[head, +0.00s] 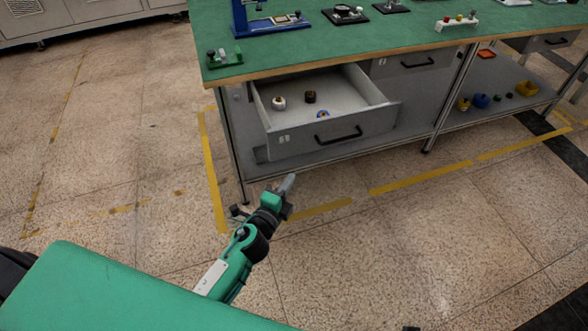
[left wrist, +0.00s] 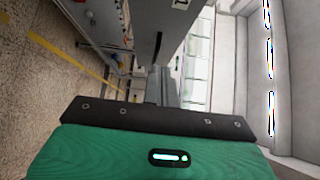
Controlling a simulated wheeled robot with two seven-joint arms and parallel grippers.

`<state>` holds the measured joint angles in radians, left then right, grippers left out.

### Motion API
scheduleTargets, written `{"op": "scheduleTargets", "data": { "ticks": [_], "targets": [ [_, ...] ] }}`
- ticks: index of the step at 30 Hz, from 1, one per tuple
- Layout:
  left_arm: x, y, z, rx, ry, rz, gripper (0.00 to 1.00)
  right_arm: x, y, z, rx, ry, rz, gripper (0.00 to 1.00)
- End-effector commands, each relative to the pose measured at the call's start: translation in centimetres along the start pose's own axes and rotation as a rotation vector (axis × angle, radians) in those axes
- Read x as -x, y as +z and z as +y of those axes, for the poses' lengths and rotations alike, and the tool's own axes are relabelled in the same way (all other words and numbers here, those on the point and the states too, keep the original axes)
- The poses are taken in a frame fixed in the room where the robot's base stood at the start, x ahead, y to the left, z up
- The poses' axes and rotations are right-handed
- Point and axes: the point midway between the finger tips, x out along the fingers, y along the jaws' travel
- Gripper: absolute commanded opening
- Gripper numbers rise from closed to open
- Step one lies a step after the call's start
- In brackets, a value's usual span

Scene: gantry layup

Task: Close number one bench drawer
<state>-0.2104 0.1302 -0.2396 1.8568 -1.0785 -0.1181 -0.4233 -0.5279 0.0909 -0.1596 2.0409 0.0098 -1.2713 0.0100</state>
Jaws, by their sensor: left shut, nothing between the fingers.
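The grey bench drawer (head: 300,143) at the left end of the green-topped bench stands pulled out in the head view. Its dark bar handle (head: 338,135) is on the front, with a small pale label at the left that I cannot read clearly. A white item, a dark item and a small blue item lie inside. My left gripper (head: 289,184) is shut and empty, in front of and below the drawer front, apart from it. In the left wrist view the shut fingers (left wrist: 165,86) point toward a grey panel with a dark handle (left wrist: 158,45). My right gripper is not in view.
The green bench top (head: 300,50) holds a blue stand (head: 268,25) and small fixtures. A second drawer (head: 415,63) to the right is shut. A lower shelf (head: 505,85) holds coloured parts. Bench legs stand beside the drawers. The floor in front is clear, with yellow tape lines.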

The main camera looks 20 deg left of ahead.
Motion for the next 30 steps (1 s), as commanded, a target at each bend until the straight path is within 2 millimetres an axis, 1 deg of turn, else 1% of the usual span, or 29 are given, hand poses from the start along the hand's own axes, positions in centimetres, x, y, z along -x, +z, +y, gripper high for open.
{"op": "scheduleTargets", "data": {
  "ticks": [5,15,20,21,24,30],
  "targets": [
    [-1.8,0.0,-0.2,-0.002,-0.002,-0.001,0.00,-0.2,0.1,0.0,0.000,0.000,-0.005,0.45],
    [-7.7,0.0,-0.2,0.000,-0.001,-0.001,0.00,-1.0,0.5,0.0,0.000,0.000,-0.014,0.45],
    [-10.3,0.2,-0.1,0.000,0.001,-0.001,0.00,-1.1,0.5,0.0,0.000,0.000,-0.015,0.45],
    [-10.7,0.9,-0.1,-0.002,0.001,-0.002,0.00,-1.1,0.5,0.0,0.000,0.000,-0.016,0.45],
    [-11.7,1.8,0.0,0.000,0.001,-0.001,0.00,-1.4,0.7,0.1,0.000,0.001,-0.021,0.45],
    [-12.6,2.8,0.0,0.001,0.002,-0.001,0.00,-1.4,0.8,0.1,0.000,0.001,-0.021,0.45]
  ]
}}
